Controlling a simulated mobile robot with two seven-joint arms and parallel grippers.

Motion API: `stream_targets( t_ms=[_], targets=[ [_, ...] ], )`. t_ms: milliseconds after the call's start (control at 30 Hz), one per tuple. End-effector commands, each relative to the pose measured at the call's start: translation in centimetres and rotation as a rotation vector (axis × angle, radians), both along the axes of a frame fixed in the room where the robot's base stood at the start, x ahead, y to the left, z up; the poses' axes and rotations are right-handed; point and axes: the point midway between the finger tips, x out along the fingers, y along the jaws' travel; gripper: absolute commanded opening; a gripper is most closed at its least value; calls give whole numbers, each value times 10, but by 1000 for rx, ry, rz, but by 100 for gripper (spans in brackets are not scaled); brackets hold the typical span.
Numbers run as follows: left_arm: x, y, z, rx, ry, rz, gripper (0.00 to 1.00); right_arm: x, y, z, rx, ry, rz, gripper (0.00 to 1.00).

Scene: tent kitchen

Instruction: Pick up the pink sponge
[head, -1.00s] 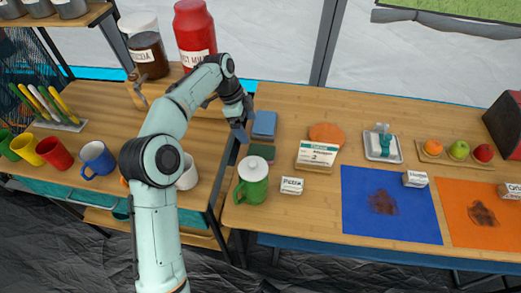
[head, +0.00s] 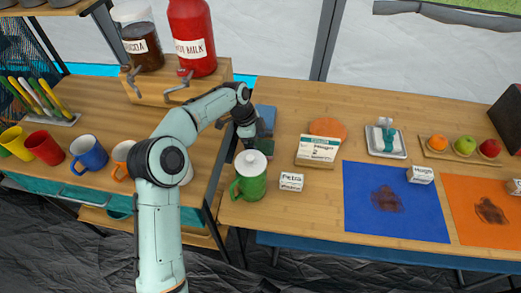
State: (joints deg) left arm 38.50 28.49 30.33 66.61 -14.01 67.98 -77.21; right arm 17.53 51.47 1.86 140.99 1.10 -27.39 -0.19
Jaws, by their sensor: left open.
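I cannot make out a pink sponge in the head view. My left gripper (head: 250,141) is open. It is low over the left edge of the right-hand table, behind the green pot. A blue block (head: 265,112), perhaps a sponge, lies just behind the gripper. A dark green block (head: 266,146) lies beside the gripper and is partly covered by it. A flat orange-pink round piece (head: 329,128) lies farther right, partly behind a labelled box; I cannot tell if it is a sponge. My right gripper is not in view.
The green lidded pot (head: 250,181) stands close in front of the gripper. Near it are a small white name card (head: 291,181) and the labelled box (head: 317,151). A gap separates the tables.

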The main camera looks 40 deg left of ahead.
Motion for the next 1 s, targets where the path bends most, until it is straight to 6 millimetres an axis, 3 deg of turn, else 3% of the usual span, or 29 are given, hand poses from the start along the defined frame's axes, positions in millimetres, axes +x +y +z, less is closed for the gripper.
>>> stream_targets(
  t_ms=[100,600,633,767,800,1000],
  targets=[
    [2,-4,-15,0,2,-1,99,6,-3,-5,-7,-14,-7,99],
    [2,-4,-16,0,1,0,99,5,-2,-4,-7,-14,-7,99],
    [2,-4,-16,0,1,0,92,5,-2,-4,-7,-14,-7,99],
    [2,-4,-16,0,1,0,50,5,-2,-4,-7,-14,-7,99],
    [2,-4,-16,0,1,0,44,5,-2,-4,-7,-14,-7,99],
    [2,-4,-16,0,1,0,44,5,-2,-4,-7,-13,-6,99]
  ],
)
